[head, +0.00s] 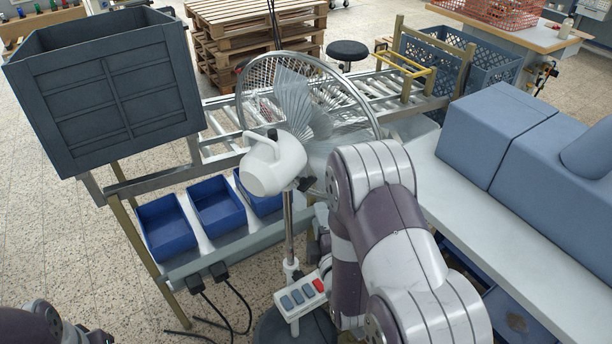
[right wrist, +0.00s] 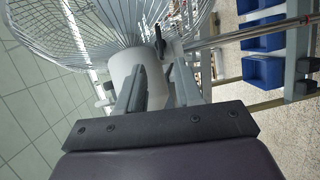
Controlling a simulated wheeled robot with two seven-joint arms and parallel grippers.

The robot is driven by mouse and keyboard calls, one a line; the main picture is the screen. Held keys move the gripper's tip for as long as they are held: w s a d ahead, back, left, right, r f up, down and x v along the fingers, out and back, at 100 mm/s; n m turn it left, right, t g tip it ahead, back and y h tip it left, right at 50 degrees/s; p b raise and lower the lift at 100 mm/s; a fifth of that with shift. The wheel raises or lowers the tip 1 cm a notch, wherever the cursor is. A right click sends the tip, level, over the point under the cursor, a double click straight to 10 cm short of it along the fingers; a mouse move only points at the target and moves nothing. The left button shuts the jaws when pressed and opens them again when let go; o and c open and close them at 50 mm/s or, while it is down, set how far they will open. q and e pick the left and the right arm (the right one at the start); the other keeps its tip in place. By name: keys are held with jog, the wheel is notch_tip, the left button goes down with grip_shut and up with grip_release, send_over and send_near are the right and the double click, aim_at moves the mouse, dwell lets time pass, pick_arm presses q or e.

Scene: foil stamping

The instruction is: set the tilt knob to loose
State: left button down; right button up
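The pedestal fan stands in the middle of the head view, with a white motor housing (head: 275,165) and a wire guard (head: 340,80). A dark knob (right wrist: 160,43) shows in the right wrist view, near where the fan's pole (right wrist: 235,37) meets the housing; I take it for the tilt knob. Its setting cannot be read. My right gripper (right wrist: 158,66) is open, its two fingers apart before the white housing. The knob lies past the fingertips; contact is not visible. In the head view my right arm hides most of that gripper.
Blue bins (head: 216,205) on a rack stand left of the fan, below a dark grey crate (head: 110,90). A white bench (head: 465,210) with blue-grey machine covers lies right. A button box (head: 302,298) sits low on the fan pole. Cables hang near the bins.

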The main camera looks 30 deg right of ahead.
aim_at(310, 187)
jog(key=p+x, duration=0.1)
jog(key=x, duration=0.9)
jog(key=shift+p, duration=0.35)
grip_shut()
